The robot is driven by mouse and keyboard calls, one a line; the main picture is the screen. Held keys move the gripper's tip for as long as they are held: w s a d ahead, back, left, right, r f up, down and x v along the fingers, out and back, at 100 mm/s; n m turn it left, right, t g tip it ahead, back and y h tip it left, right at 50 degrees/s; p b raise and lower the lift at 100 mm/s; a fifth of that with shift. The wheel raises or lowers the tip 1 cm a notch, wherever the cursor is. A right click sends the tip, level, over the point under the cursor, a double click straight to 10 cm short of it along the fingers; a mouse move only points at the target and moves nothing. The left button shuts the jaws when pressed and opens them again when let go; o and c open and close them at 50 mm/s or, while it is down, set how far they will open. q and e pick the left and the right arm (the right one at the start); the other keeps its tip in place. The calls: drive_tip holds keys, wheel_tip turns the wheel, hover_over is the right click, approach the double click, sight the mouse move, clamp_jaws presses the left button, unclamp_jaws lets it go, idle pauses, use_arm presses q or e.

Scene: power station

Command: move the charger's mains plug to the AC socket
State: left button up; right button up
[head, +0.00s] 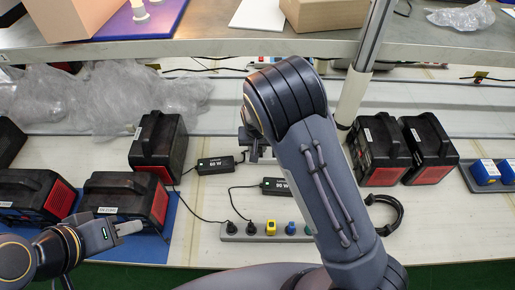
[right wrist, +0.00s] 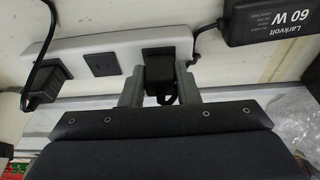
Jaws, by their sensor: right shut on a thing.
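In the right wrist view my right gripper (right wrist: 158,88) is shut on a black mains plug (right wrist: 158,65). The plug lies over the end of a pale socket strip (right wrist: 120,50); I cannot tell how far in it sits. Beside it is an empty socket (right wrist: 101,64), then another black plug (right wrist: 44,82). A black 60 W charger (right wrist: 265,20) lies close by, its cable running toward my gripper. It also shows in the head view (head: 215,165). There my right gripper (head: 254,150) is partly hidden by my arm, which covers the strip. My left gripper (head: 130,228) is empty; its finger gap is unclear.
A front strip (head: 285,237) holds two black plugs and coloured sockets. A second charger (head: 273,186) lies partly behind my arm. Black-and-red battery packs stand left (head: 158,145) and right (head: 428,148). A metal post (head: 354,95) and shelf edge (head: 200,48) are close to my right arm.

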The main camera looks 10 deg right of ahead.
drive_tip(key=shift+r, duration=0.25)
idle(0.3)
drive_tip(key=shift+r+p, duration=1.45)
drive_tip(key=shift+r, duration=0.4)
